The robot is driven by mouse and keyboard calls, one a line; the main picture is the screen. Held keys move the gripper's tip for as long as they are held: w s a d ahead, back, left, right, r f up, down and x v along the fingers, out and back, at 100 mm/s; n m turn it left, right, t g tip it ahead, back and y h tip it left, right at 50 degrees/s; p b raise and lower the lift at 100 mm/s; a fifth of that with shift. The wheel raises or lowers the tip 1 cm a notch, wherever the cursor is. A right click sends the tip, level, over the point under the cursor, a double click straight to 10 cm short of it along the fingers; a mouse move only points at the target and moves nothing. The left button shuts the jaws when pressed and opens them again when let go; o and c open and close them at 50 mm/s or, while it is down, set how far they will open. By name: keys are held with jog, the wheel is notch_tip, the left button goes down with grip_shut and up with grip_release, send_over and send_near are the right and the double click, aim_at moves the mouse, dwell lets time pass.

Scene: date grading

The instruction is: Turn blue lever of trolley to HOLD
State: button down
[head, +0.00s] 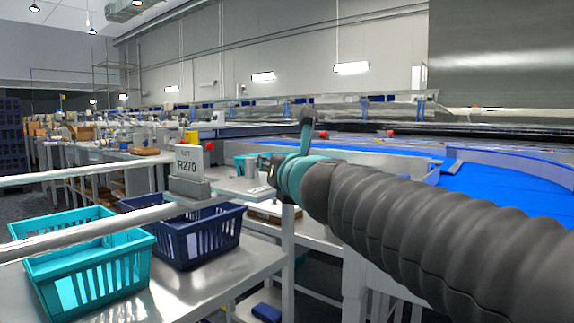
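I cannot make out the trolley's blue lever or a HOLD mark in the head view. My arm, in a grey ribbed sleeve, reaches in from the lower right and ends in teal and grey joints near the middle of the picture. My gripper's fingers do not show beyond these joints. I cannot tell where the gripper is relative to any lever.
A teal crate (101,279) and a dark blue crate (203,247) stand on a metal table (178,298) at lower left. Pale rails cross above them. A grey R270 sign (188,165) stands behind. A blue conveyor (515,184) runs at right.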

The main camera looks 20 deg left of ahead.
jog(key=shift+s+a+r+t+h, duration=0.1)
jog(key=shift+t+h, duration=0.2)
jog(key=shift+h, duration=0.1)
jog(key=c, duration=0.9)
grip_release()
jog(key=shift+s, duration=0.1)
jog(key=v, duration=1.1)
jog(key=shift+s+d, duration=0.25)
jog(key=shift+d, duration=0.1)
